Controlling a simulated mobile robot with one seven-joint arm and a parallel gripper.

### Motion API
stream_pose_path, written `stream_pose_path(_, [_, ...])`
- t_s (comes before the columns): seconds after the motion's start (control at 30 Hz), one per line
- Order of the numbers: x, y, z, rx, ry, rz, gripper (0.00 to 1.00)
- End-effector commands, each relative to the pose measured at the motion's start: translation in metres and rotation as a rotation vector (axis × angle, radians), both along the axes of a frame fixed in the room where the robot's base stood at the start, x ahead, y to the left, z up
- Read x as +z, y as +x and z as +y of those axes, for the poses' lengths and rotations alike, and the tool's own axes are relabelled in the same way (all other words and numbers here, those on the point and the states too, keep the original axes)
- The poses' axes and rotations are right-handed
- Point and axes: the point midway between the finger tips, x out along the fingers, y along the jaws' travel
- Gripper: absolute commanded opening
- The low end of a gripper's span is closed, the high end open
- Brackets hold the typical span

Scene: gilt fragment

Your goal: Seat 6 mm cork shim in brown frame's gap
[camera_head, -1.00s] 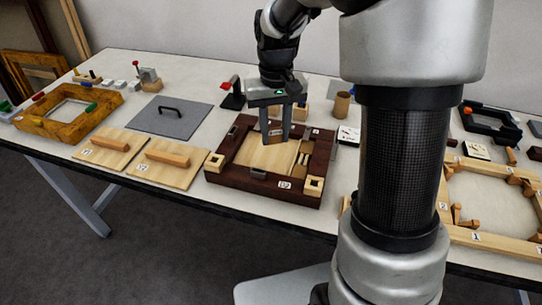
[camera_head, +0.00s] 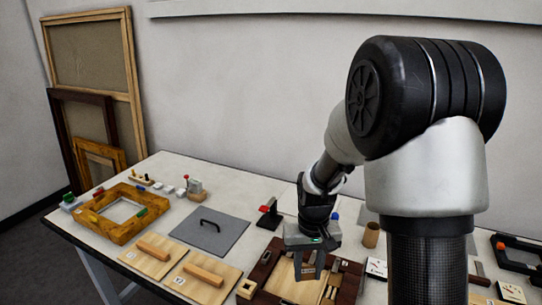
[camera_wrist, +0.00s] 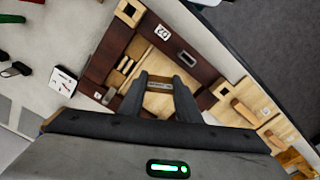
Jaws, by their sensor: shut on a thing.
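The dark brown frame (camera_head: 262,272) lies on the table at the lower middle of the head view, with its near part cut off. It also shows in the wrist view (camera_wrist: 205,72), around a pale wood panel (camera_wrist: 145,48). My gripper (camera_head: 309,276) points down over the frame's inside. I cannot tell whether the piece touches the frame. The gap is not clearly visible.
Small wood blocks (camera_wrist: 125,66) lie inside the frame beside the panel. Two handled boards (camera_head: 205,281) and a grey plate (camera_head: 210,229) lie to the left. A cork-coloured tube (camera_head: 371,235) and a red-topped stand (camera_head: 270,214) stand behind.

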Motion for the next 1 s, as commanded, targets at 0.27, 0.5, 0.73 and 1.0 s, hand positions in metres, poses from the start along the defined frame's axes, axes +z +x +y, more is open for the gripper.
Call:
stream_pose_path(0.27, [-0.006, 0.024, -0.021, -0.076, 0.001, -0.001, 0.10])
stream_pose_path(0.5, [-0.017, 0.090, -0.099, -0.322, 0.003, 0.000, 0.10])
stream_pose_path(0.73, [-0.022, 0.124, -0.161, -0.488, 0.000, -0.001, 0.10])
stream_pose_path(1.0, [-0.055, 0.129, -0.176, -0.526, -0.001, 0.005, 0.10])
